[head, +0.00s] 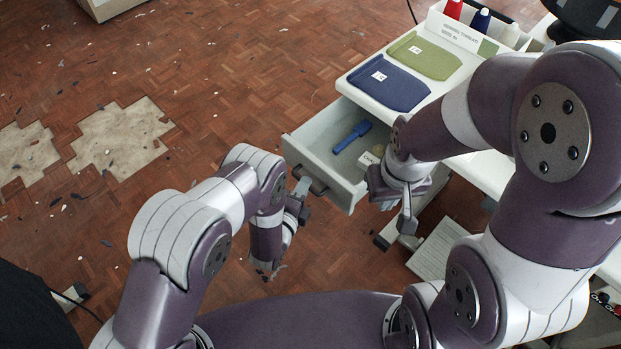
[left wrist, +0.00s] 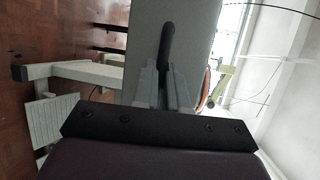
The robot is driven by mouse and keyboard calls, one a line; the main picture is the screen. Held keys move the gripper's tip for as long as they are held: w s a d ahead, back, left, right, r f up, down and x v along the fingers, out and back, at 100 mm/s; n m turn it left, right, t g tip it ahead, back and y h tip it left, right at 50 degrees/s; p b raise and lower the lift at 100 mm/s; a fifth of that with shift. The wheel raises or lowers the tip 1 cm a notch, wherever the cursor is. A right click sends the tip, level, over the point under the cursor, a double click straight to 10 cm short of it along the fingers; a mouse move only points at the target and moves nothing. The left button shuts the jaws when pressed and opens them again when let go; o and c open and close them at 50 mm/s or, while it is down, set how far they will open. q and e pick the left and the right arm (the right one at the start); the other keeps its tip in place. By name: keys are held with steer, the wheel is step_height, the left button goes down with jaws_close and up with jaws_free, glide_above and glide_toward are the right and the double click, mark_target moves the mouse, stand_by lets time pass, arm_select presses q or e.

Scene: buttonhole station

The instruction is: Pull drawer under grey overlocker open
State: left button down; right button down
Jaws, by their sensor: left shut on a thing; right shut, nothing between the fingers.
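The pale grey drawer (head: 322,148) stands out from under the white table (head: 354,84), open at the top. A blue tool (head: 351,136) and a small label lie inside it. My left gripper (head: 304,187) is at the dark handle (head: 313,182) on the drawer front. In the left wrist view the gripper (left wrist: 166,80) is shut on the black handle (left wrist: 168,45), against the drawer's grey front (left wrist: 203,40). My right gripper (head: 407,222) is shut and empty, just right of the drawer. I cannot make out the grey overlocker.
A navy pouch (head: 390,86) and a green pouch (head: 425,55) lie on the table, near a white box (head: 470,38) with several bottles. A ribbed pale pedal plate (head: 438,250) is on the floor below. The parquet floor left of the drawer is open, with bare patches (head: 122,138).

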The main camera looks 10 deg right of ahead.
arm_select(q)
steer(key=shift+s+a, duration=0.15)
steer(key=c, duration=1.2)
jaws_free()
steer(key=v, duration=1.2)
steer(key=shift+s+a+p, duration=0.1)
steer(key=shift+s+p, duration=0.2)
steer(key=shift+p, duration=0.1)
